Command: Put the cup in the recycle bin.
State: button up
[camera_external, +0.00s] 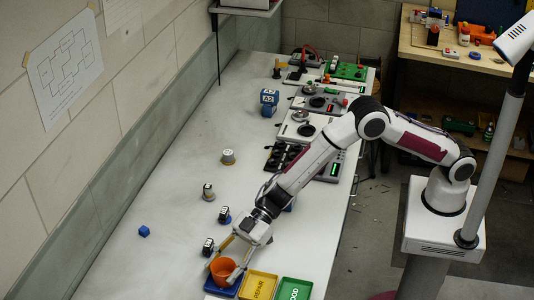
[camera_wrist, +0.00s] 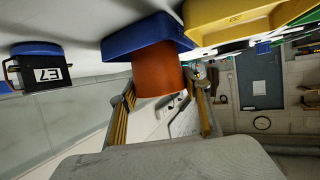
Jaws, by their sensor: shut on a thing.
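The orange cup (camera_external: 222,272) is between the two fingers of my gripper (camera_external: 221,268), at the front end of the bench. My gripper is shut on the cup; the wrist view also shows the cup (camera_wrist: 157,72) between the fingers (camera_wrist: 162,108). The cup is at the blue bin (camera_external: 211,288), overlapping it in both views. The blue bin (camera_wrist: 125,42) shows no readable label. I cannot tell whether the cup touches the bin's floor or hangs just above it.
A yellow bin (camera_external: 259,285) marked REPAIR and a green bin (camera_external: 294,291) marked GOOD stand to the right. A black block (camera_external: 208,246) is close behind the blue bin; a blue cube (camera_external: 144,231) lies left. The bench's left middle is clear.

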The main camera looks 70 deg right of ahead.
jog(key=shift+f, duration=0.25)
jog(key=shift+f, duration=0.1)
jog(key=o, duration=1.1)
jog(key=shift+d, duration=0.1)
jog(key=shift+v, duration=5.95)
